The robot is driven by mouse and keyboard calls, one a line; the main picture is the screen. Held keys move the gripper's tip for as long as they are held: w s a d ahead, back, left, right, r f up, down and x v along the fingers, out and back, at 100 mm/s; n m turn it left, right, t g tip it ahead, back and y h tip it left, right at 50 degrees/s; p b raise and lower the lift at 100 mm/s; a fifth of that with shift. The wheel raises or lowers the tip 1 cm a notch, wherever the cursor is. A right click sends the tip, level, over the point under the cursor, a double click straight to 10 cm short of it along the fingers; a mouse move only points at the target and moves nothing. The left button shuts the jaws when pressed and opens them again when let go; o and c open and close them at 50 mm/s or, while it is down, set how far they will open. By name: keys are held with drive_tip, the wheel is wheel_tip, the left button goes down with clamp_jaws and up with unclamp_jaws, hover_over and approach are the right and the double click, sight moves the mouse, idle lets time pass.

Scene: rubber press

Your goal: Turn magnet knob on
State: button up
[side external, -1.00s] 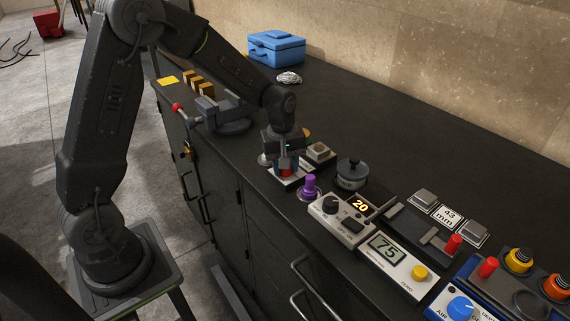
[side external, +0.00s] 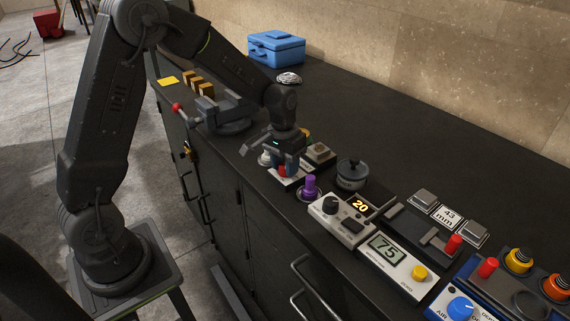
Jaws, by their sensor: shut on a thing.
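My gripper (side external: 283,166) points down over a small white panel (side external: 281,182) near the front edge of the counter. It is shut on a red knob (side external: 283,170) that stands on this panel. Only a little of the knob shows below the fingers, so its exact turn angle cannot be read. The gripper body is rotated, with one part sticking out to the left. The panel's lettering is too small to read.
A purple knob (side external: 309,187) stands close to the right, with a grey round pot (side external: 351,174) behind it. A box with a black dial (side external: 341,216) follows. A grey vise (side external: 226,113) is to the left.

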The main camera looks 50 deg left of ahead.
drive_tip(key=shift+m, duration=2.2)
drive_tip(key=o, duration=0.9)
drive_tip(key=shift+r, duration=0.1)
drive_tip(key=r, duration=1.3)
drive_tip(key=shift+w+a+r, duration=0.1)
drive_tip(key=shift+a+r, duration=0.2)
drive_tip(key=shift+a, duration=0.1)
